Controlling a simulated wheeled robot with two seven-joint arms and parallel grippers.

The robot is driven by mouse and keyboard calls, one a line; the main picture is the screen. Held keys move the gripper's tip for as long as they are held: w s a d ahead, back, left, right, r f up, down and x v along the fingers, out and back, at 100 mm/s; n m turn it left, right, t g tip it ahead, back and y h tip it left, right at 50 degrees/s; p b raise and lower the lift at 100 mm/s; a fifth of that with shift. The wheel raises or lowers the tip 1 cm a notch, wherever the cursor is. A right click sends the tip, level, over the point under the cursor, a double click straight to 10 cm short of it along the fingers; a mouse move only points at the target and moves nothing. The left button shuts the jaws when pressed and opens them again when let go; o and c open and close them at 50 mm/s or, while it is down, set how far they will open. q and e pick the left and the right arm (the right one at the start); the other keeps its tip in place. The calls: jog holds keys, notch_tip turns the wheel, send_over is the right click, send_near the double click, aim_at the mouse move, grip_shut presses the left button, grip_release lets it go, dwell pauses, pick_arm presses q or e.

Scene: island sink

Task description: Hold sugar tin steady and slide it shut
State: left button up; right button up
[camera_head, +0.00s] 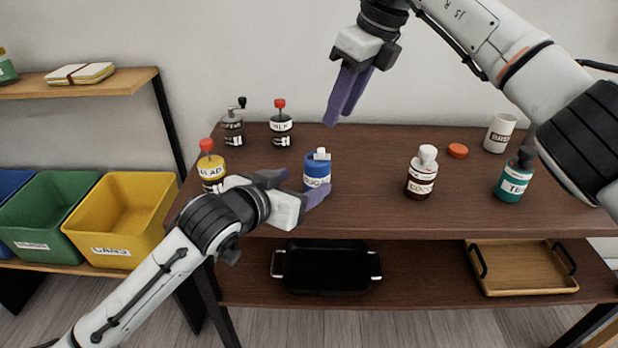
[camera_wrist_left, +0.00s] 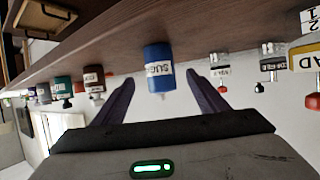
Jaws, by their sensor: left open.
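The blue sugar tin (camera_head: 317,172) stands upright on the brown counter, with a white label and a small white piece on top. Whether its top is fully shut is too small to tell. My left gripper (camera_head: 296,187) is open in front of the tin, its fingers pointing towards it. In the left wrist view the tin (camera_wrist_left: 159,68) appears upside down, in line with the gap between the spread fingers, and I see no contact.
A grinder (camera_head: 233,130) and a red-capped jar (camera_head: 281,128) stand behind. The cocoa jar (camera_head: 421,175), an orange lid (camera_head: 458,150), a teal tea bottle (camera_head: 514,180) and a white mug (camera_head: 499,132) stand right.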

aim_at(317, 175)
pick_arm(q)
jog(key=x, duration=0.8)
jog(key=shift+w+d, duration=0.15)
jog(key=shift+w, duration=0.1)
jog(key=c, duration=1.2)
jog(key=shift+c, duration=0.2)
